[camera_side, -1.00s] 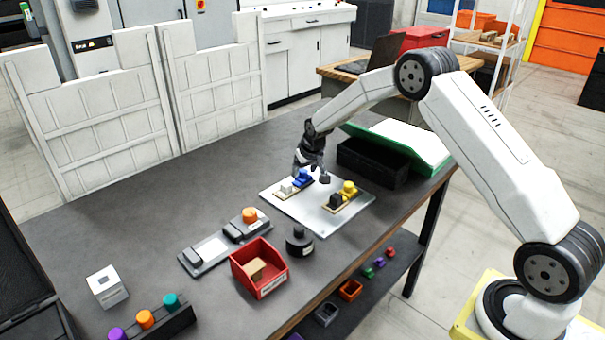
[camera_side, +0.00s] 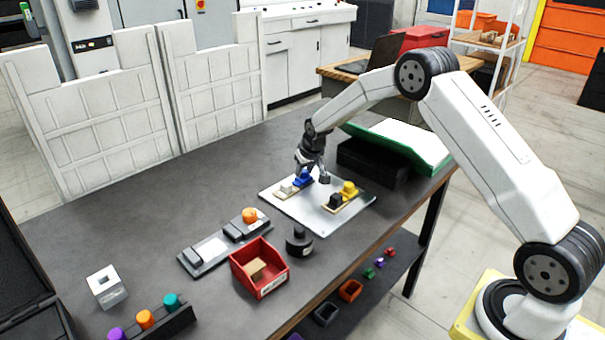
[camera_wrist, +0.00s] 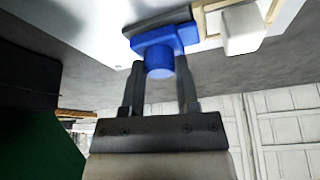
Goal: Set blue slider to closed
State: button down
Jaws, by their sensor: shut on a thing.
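The blue slider (camera_side: 303,178) sits on the light metal plate (camera_side: 287,208), at the far end of a tan rail with a white block (camera_side: 287,188) at its near end. My gripper (camera_side: 313,173) points down at the blue slider. In the wrist view the blue slider's round knob (camera_wrist: 160,62) lies between the fingertips of my gripper (camera_wrist: 162,75), which is shut on it. The white block also shows in the wrist view (camera_wrist: 242,32), to the right of the blue slider. Part of the blue slider is hidden by the fingers in the side view.
A yellow slider (camera_side: 349,189) with a black block (camera_side: 335,200) stands on the same plate, to the right. A black tray (camera_side: 372,165) and a green-edged white panel (camera_side: 405,141) lie behind. A black round container (camera_side: 299,242) and red bin (camera_side: 259,270) stand in front.

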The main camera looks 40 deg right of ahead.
dwell(0.8)
jog(key=shift+a, duration=1.1)
jog(key=shift+c, duration=1.7)
grip_release()
jog(key=shift+r, duration=0.1)
jog(key=shift+v, duration=0.8)
jog(key=v, duration=0.6)
jog(key=shift+s, duration=0.1)
jog(key=shift+s, duration=0.1)
